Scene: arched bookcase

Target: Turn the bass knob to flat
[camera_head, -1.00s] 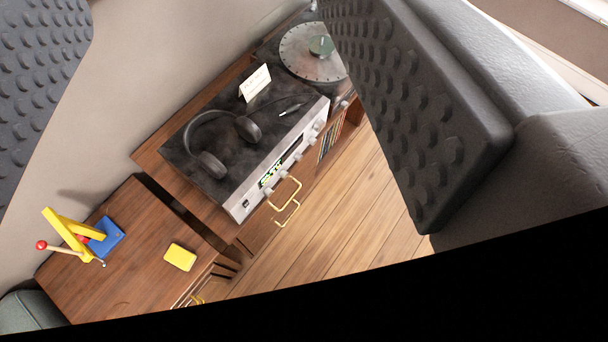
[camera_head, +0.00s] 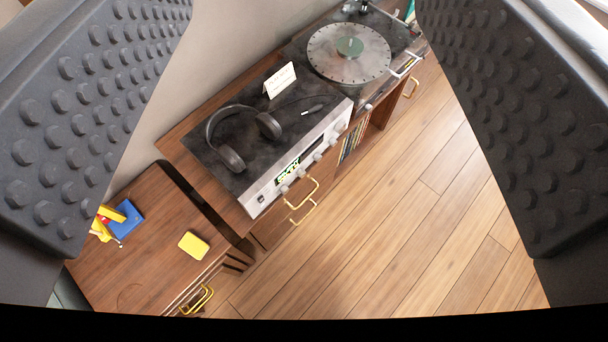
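The stereo receiver (camera_head: 262,197) has a silver front panel with a lit green display and a row of several small knobs (camera_head: 318,157). It stands on a wooden cabinet, seen from above and tilted in the picture. I cannot tell which knob is the bass knob, nor read its setting. My gripper (camera_head: 360,215) is open and empty. Its two dark studded fingers stand wide apart at the left and right edges of the view, with the receiver between them and farther off, untouched.
A yellow handle (camera_head: 303,201) sticks out below the panel. A lower wooden table (camera_head: 150,262) holds a yellow block (camera_head: 194,245). The wooden floor at right is clear.

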